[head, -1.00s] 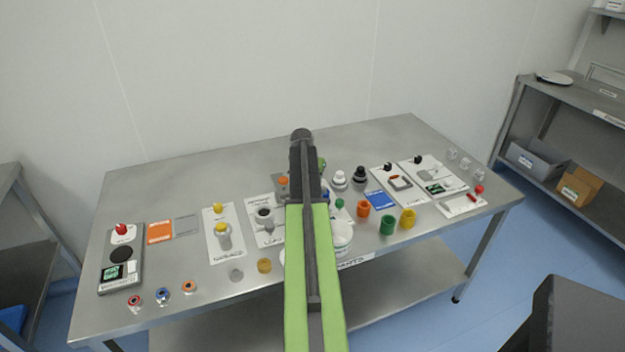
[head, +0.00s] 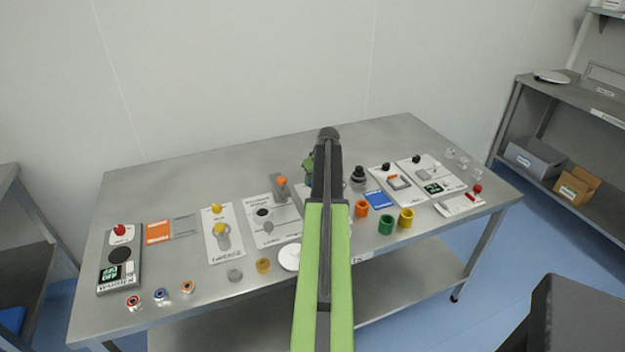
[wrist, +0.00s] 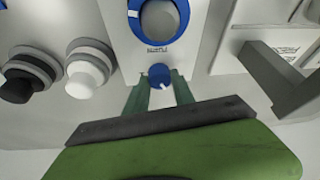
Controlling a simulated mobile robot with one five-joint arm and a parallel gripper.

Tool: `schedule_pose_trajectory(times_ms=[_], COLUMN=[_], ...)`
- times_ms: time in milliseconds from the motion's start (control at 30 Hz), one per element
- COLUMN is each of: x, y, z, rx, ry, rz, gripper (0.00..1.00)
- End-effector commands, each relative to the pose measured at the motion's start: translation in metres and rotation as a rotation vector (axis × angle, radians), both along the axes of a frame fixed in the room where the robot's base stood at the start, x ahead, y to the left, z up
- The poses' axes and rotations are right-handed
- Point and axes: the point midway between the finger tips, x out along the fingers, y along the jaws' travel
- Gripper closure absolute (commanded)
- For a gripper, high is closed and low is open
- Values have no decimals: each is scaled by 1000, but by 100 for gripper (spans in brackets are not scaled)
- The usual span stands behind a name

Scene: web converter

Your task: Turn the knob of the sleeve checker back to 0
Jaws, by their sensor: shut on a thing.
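The blue knob (wrist: 159,74) sits on a white panel (wrist: 185,45) in the wrist view, below a small printed label. I take this panel to be the sleeve checker. The knob has a white mark that points toward the lower right of that view. My gripper (wrist: 160,84) has its green fingers on both sides of the knob and is shut on it. A blue ring (wrist: 136,22) around a grey round part lies further up the panel. In the head view my arm hides the knob and the fingertips.
In the wrist view a white-topped knob (wrist: 87,70) and a black one (wrist: 25,78) stand left of the panel, and a grey block (wrist: 280,75) right. In the head view the steel table (head: 180,180) holds several other stations. Its back strip is clear.

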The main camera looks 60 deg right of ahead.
Motion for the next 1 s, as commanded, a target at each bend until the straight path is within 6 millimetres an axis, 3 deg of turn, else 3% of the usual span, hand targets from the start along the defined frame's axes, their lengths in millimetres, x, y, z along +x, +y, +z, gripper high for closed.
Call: schedule_pose_trajectory(times_ms=[500, 1000], x=[-1, -1], y=[-4, -4], z=[0, 0], rx=[0, -1], ry=[2, 3], rz=[436, 609], gripper=[100, 100])
